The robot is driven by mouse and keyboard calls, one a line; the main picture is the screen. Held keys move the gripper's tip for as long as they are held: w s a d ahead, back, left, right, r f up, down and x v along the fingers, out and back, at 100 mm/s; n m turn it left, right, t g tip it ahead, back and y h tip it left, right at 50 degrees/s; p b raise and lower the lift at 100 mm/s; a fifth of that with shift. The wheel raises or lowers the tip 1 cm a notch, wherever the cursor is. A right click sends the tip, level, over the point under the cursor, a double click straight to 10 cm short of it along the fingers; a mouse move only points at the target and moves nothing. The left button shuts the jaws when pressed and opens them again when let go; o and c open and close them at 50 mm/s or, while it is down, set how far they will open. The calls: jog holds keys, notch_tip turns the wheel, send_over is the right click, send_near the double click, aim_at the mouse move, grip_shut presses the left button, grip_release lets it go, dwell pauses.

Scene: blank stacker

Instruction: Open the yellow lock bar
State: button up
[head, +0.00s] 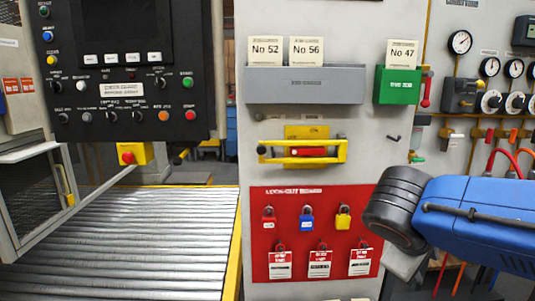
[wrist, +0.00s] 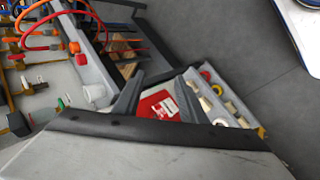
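The yellow lock bar (head: 342,150) is mounted on the grey panel in the head view. It lies level across a red handle (head: 308,152), in front of a yellow backing plate (head: 305,132). My gripper (wrist: 157,92) shows in the wrist view with its two dark fingers apart and nothing held between them. The lock bar is not in the wrist view. In the head view my arm is at the right, clear of the bar, and my fingers are not visible.
Below the bar is a red lock-out board (head: 262,235) with padlocks and tags. Above it are a grey card holder (head: 305,85) and a green one (head: 397,86). A roller conveyor (head: 130,235) is at left. The wrist view shows a parts tray (wrist: 215,100) and hanging cables (wrist: 45,20).

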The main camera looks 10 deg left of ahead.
jog(key=w+a+r+n+t, duration=0.3)
jog(key=a+r, duration=0.2)
jog(key=a, duration=0.5)
jog(key=n+t+y, duration=0.3)
jog(key=n+t, duration=0.2)
jog(key=t, duration=0.4)
send_near(260, 150)
jog(key=w, duration=0.5)
jog(key=w+d, duration=0.1)
jog(key=w, duration=0.1)
jog(key=shift+w+r, duration=0.1)
jog(key=shift+w, duration=0.3)
grip_shut()
